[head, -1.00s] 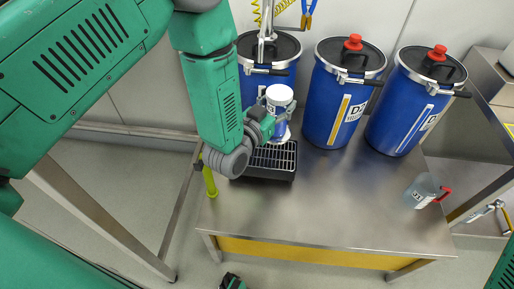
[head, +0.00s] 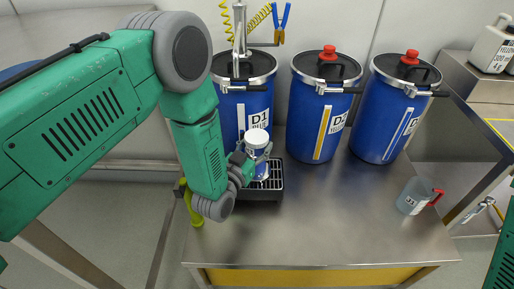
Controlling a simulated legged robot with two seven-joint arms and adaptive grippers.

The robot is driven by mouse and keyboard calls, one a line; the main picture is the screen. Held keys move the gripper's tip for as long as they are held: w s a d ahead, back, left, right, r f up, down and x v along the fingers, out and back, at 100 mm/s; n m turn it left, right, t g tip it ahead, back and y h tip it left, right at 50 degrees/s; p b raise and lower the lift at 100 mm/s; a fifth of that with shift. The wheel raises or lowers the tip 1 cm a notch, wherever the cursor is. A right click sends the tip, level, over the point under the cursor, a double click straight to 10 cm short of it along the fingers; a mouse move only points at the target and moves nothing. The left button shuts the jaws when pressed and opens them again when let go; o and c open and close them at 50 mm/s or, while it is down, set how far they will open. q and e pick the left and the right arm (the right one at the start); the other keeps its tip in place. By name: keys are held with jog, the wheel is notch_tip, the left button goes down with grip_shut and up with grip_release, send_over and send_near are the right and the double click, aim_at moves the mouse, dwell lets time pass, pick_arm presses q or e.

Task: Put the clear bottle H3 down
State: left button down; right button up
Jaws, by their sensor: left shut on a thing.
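The clear bottle H3 (head: 256,142) is upright with a white top, and the blue drum behind seems to show through it. Its label is too small to read. My left gripper (head: 250,160) is shut on the bottle from the left side and partly hides it. The bottle is over the black drip tray with a grid (head: 268,192) on the steel bench. I cannot tell whether its base touches the grid. My right gripper is not in view; only a green part of my right arm shows at the right edge.
Blue drums, one marked D1 (head: 228,105), a middle one (head: 315,120) and a right one (head: 382,125), line the back. A clear jug with a red handle (head: 412,200) stands at the bench's right. The bench (head: 320,225) is bare in front. A yellow-green object (head: 192,205) is at its left edge.

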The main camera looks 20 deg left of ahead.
pick_arm(q)
jog(key=shift+d+r, duration=0.1)
jog(key=shift+d, duration=0.2)
jog(key=c, duration=0.9)
grip_release()
jog(key=shift+o, duration=0.6)
jog(key=shift+a, duration=0.1)
jog(key=shift+a, duration=0.1)
